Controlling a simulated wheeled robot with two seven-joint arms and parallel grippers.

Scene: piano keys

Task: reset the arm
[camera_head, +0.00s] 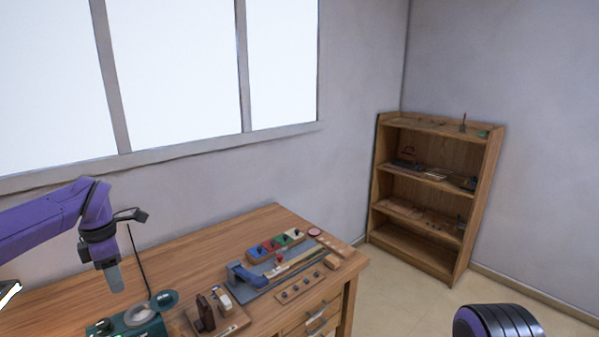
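My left arm comes in from the left, and my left gripper (114,278) points down above the left part of the wooden table (190,258). Its grey fingers look like one block from here, so their gap cannot be made out. Nothing is seen in it. A row of blue, red, green and pale blocks (275,246), perhaps the piano keys, lies at the table's right part, well apart from the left gripper. A dark ribbed part of my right arm (498,322) shows at the bottom right; its gripper is out of view.
A green device (150,329) with a round dish and a thin dark rod stands below and right of the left gripper. A blue tool (246,275) and wooden boards with small parts crowd the table's right side. A wooden shelf (458,270) stands in the corner.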

